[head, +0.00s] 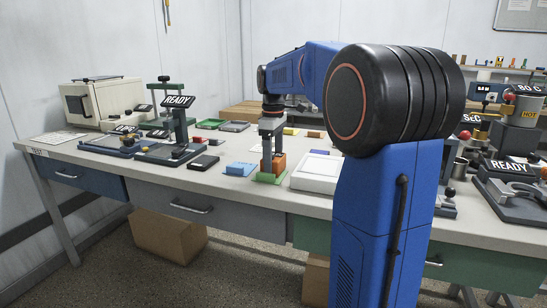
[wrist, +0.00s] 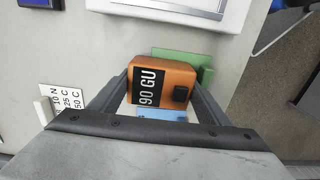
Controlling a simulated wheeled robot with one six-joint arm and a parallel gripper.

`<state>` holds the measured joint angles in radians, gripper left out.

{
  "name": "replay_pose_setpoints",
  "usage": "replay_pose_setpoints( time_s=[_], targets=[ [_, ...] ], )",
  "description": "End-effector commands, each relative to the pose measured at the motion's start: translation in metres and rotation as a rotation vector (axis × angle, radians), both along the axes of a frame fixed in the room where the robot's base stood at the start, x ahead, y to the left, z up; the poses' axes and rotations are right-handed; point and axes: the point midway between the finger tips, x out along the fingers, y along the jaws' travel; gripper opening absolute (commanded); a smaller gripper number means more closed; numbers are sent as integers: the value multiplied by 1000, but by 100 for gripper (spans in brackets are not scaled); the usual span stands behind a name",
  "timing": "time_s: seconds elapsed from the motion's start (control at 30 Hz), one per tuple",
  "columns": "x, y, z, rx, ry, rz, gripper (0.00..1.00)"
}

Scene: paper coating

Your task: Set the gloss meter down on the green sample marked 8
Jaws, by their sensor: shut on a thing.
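The gloss meter (head: 279,163) is an orange block, and its dark display reads 90 GU in the wrist view (wrist: 150,84). My gripper (head: 272,157) points down and is shut on it, with one finger at each side. The green sample (head: 268,178) lies flat near the table's front edge, right under the meter in the head view. In the wrist view the green sample (wrist: 207,72) shows beyond the meter, which covers much of it. I cannot tell whether the meter touches it. No number 8 is readable.
A light-blue block (head: 240,169) lies left of the green sample. A white tray-like device (head: 316,172) stands close on the right. A black block (head: 203,163) lies further left, beside a stand with a READY sign (head: 178,101). The table's front edge is close.

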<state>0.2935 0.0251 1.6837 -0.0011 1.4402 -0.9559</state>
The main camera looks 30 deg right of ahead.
Motion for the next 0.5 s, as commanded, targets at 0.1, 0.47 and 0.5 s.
replay_pose_setpoints(
  time_s=[0.1, 0.47, 0.5],
  targets=[
    [0, 0, -2, 1, 1, 0, 29],
    [-1, 0, -3, 0, -2, 0, 29],
    [-1, 0, -3, 0, -2, 0, 77]
  ],
)
